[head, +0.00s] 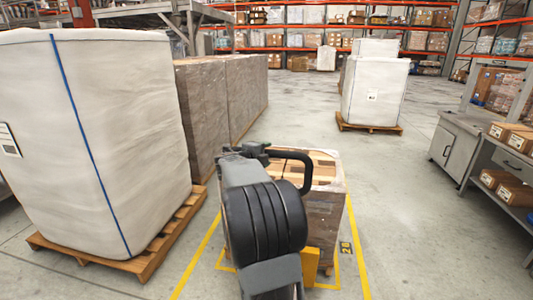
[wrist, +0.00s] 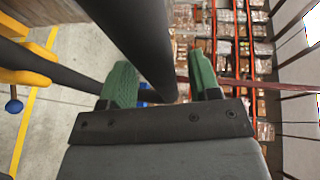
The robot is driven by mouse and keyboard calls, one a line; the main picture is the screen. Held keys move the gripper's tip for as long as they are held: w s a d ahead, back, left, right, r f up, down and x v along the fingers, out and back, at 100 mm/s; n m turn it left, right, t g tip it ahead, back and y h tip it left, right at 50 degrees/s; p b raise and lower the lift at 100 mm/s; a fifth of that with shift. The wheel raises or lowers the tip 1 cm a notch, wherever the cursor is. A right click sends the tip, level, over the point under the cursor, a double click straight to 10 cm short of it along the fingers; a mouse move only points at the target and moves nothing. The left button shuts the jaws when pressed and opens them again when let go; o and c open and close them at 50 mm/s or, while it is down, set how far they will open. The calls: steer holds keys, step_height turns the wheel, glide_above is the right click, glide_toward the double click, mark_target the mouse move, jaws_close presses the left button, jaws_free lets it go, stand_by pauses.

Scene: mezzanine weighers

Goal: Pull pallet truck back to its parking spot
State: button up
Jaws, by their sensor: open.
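The pallet truck shows in the head view as a black looped handle (head: 303,163) and a yellow body part (head: 310,266), largely hidden behind my arm. A wrapped load of boxes (head: 326,205) stands just beyond it. In the wrist view, my gripper (wrist: 161,62) is open, with its green fingers apart. A thick dark handle bar (wrist: 143,38) runs diagonally across the gap between them; I cannot tell whether they touch it. Yellow handle parts (wrist: 22,62) show at the left. Yellow floor lines (head: 355,240) frame a bay around the truck and load.
A tall white-wrapped pallet load (head: 100,135) stands close at left, with brown-wrapped loads (head: 228,100) behind it. Another white load (head: 376,92) stands farther back. A grey cabinet (head: 455,145) and shelves with cartons (head: 510,165) line the right. Open floor (head: 405,205) lies between.

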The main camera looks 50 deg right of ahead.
steer(key=shift+w+d+f, duration=0.1)
steer(key=shift+d, duration=0.5)
jaws_close()
